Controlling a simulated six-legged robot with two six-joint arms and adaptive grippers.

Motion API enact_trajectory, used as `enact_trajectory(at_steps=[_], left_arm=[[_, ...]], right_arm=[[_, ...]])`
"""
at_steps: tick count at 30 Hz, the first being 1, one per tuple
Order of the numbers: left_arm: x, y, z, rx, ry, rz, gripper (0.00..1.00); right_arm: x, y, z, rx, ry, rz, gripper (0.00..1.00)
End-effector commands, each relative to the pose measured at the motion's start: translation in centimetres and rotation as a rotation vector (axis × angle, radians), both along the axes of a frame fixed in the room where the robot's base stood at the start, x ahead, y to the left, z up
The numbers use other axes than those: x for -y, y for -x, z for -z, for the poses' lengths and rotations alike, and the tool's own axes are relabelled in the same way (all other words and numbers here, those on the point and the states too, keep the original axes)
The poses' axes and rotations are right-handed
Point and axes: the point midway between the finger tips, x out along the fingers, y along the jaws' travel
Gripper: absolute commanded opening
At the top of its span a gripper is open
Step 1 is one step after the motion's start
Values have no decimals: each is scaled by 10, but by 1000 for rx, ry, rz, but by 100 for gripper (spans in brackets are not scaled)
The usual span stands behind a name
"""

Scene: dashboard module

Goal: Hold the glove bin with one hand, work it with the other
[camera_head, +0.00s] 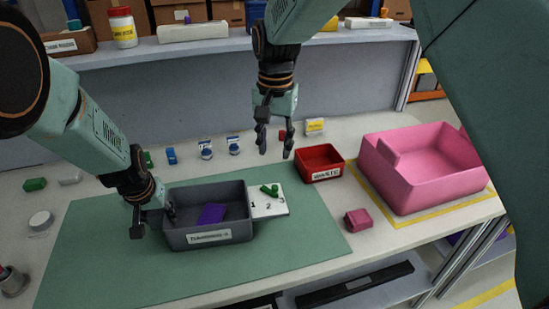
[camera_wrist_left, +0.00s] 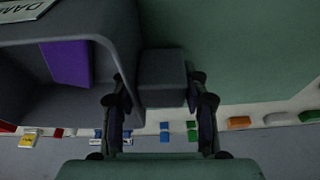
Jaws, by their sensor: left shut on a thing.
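A dark grey open bin (camera_head: 178,237) with a white label on its front stands on the green mat. A purple piece (camera_head: 212,214) lies inside it, also visible in the left wrist view (camera_wrist_left: 66,62). My left gripper (camera_head: 154,222) is at the bin's left side, shut on a grey block-shaped grip (camera_wrist_left: 162,75) against the bin's outer wall. One finger is on the bin side of this grip, the other on the outer side. My right gripper (camera_head: 274,138) hangs open and empty above the table, behind and to the right of the bin, pointing down.
A white numbered plate (camera_head: 276,207) with a green piece (camera_head: 269,190) adjoins the bin's right side. A red bin (camera_head: 320,173), a large pink bin (camera_head: 384,193) and a small pink block (camera_head: 357,220) stand further right. Several small parts line the table's back. The mat's front is clear.

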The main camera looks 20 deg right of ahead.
Motion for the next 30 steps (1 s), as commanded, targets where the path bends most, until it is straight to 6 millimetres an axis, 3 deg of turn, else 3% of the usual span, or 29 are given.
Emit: enact_trajectory(at_steps=[14, 15, 24, 30], left_arm=[[0, -1, -1, 2, 1, -1, 0], [0, -1, -1, 2, 1, -1, 47], [0, -1, -1, 2, 1, -1, 71], [0, 0, 0, 1, 0, -1, 71]], right_arm=[[0, 0, -7, 0, 0, 0, 38], [0, 0, -7, 1, 1, 0, 38], [0, 0, -7, 1, 1, 0, 38], [0, 0, -7, 0, 0, 0, 38]])
